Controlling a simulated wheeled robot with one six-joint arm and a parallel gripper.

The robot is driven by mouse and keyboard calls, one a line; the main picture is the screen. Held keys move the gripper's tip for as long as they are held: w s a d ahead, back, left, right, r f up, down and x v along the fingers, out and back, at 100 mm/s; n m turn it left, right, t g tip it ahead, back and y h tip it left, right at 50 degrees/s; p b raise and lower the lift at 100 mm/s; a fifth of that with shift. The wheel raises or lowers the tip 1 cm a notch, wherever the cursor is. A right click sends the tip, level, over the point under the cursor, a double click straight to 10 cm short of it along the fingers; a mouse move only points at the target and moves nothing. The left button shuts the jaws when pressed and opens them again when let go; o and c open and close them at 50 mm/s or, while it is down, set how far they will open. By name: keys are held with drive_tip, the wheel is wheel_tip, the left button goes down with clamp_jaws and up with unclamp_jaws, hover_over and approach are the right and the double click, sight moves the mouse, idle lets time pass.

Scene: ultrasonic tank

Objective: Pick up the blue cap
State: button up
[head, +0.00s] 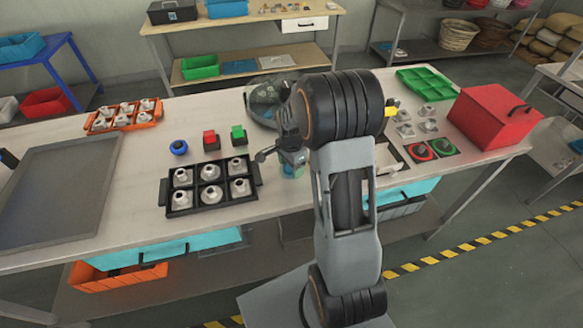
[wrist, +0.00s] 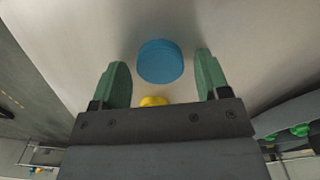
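The blue cap (wrist: 160,61) is a short round disc on a pale surface in the wrist view. It shows between the two green fingertips of my gripper (wrist: 161,60), with a gap on each side. My gripper is open and the fingers do not touch the cap. I cannot tell how far below the fingertips it lies. In the head view my own arm stands in front of the work area, and I cannot make out the cap there.
A yellow thing (wrist: 153,101) lies close to the cap, partly hidden by my gripper body. On the table (head: 130,180) stand a black tray (head: 212,207) of metal parts, a blue round item (head: 179,147), a red box (head: 493,117) and a green tray (head: 427,84).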

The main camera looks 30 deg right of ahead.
drive_tip(key=c, duration=0.8)
drive_tip(key=shift+r, duration=0.1)
